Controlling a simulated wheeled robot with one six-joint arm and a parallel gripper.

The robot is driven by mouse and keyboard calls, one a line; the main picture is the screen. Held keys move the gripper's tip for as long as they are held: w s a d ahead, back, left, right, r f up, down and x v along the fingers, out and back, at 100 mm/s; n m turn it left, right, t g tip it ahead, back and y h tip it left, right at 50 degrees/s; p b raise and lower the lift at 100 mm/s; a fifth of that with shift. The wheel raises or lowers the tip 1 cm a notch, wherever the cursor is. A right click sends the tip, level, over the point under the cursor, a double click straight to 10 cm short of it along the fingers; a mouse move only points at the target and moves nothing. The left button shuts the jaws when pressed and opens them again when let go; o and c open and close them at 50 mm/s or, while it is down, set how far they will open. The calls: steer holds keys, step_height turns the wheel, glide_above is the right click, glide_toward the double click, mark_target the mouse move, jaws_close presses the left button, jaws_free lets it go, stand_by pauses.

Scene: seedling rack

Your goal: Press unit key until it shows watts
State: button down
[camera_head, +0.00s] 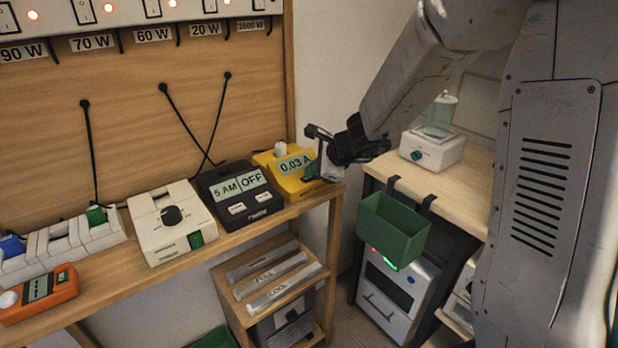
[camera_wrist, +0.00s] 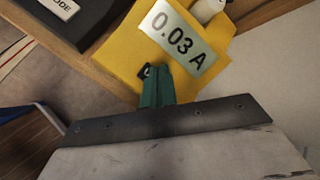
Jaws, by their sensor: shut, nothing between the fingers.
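A yellow meter (camera_head: 284,172) stands at the right end of the wooden shelf, its display reading "0.03 A". The same yellow meter (camera_wrist: 120,50) fills the upper middle of the wrist view, its display also showing "0.03 A". A small dark key (camera_wrist: 147,71) shows at the left of my fingertips, partly hidden by them. My gripper (camera_wrist: 155,75) is shut and empty, its green fingertips at the meter's front face beside or on the key; I cannot tell whether they touch it. In the head view my gripper (camera_head: 314,172) is at the meter's right side.
A black timer (camera_head: 240,194) reading "5 AM OFF" stands left of the meter, then a white dial box (camera_head: 172,222). An orange meter (camera_head: 40,292) lies at the far left. A green bin (camera_head: 393,228) hangs from the right-hand table (camera_head: 455,185).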

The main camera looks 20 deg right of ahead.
mark_target(312, 179)
stand_by(0.5)
steer(key=shift+r, duration=0.7)
steer(key=shift+r, duration=2.5)
